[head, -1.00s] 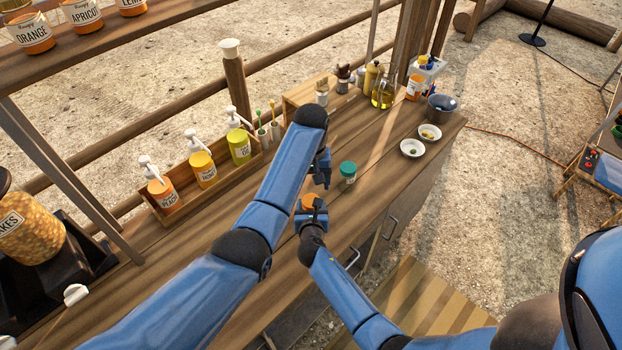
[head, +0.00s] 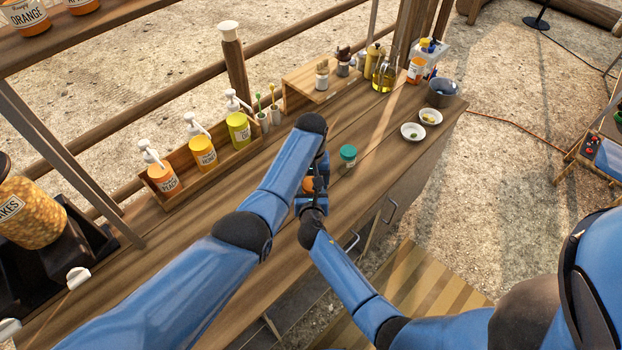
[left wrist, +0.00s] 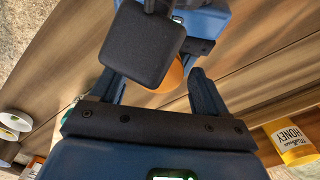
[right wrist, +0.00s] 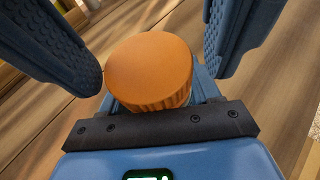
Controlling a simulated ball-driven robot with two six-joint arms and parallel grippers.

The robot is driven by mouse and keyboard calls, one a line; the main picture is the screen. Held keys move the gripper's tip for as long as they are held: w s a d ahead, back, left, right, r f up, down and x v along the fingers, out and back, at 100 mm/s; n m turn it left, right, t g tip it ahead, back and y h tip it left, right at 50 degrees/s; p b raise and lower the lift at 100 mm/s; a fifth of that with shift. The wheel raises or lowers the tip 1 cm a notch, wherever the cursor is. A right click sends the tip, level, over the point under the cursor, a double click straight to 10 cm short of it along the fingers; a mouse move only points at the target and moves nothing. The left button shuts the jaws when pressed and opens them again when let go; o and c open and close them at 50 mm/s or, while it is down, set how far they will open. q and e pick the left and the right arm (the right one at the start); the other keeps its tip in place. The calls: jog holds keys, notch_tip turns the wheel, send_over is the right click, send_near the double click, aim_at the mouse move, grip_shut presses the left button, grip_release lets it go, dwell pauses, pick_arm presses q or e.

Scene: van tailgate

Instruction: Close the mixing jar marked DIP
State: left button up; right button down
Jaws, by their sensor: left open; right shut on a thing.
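An orange-lidded jar (head: 309,184) is held over the counter's front part; its lid shows large in the right wrist view (right wrist: 150,70). My right gripper (head: 312,207) is shut on it. No DIP marking is readable on it. My left gripper (head: 317,182) is open, with its fingers on either side of the orange lid and apart from it in the right wrist view. In the left wrist view the orange top (left wrist: 174,76) shows between the fingers, partly hidden by a dark block of my right arm. A teal-lidded jar (head: 348,153) stands just beyond; its label is too small to read.
A wooden rack (head: 208,172) with pump bottles stands at the back of the counter. Two white bowls (head: 412,132) and a dark pot (head: 443,93) are at the far right end. Bare counter lies around the teal-lidded jar.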

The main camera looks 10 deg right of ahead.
pick_arm(q)
jog(key=c, duration=1.1)
jog(key=shift+m, duration=1.7)
jog(key=o, duration=1.2)
jog(key=shift+r, duration=2.25)
jog(key=shift+c, duration=0.5)
jog(key=shift+r+n, duration=1.7)
jog(key=shift+r, duration=0.05)
